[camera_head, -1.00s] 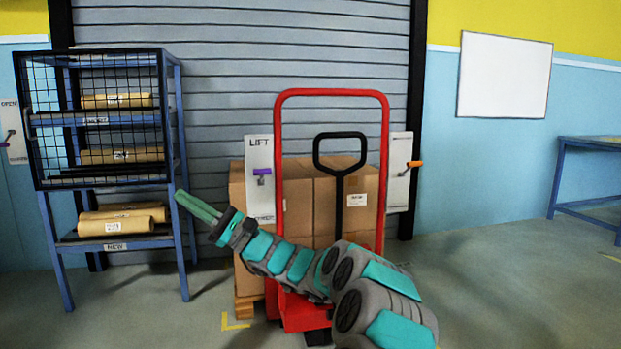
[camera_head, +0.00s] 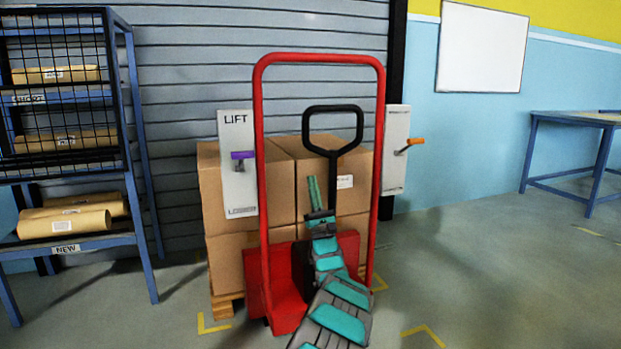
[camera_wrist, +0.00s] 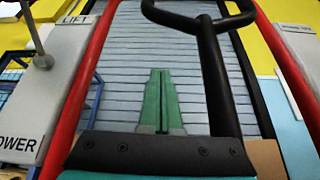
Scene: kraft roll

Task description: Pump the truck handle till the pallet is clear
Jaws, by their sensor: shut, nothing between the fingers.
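The truck handle (camera_head: 333,150) is a black loop on a black bar, standing upright inside the red frame (camera_head: 258,180) of the truck. Cardboard boxes (camera_head: 225,190) stand behind it on a wooden pallet (camera_head: 222,308). My gripper (camera_head: 312,180) is shut and empty, pointing up just left of the handle's bar and below its loop. In the wrist view my green fingers (camera_wrist: 160,85) lie together, with the black bar (camera_wrist: 215,80) apart from them on the right. The pallet's underside and the truck's forks are mostly hidden.
A panel marked LIFT and LOWER (camera_head: 238,165) with a purple lever (camera_head: 243,156) is left of the frame. Another panel with an orange lever (camera_head: 408,146) is at right. A blue rack (camera_head: 130,130) stands left, a blue table (camera_head: 575,118) right. Floor at right is clear.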

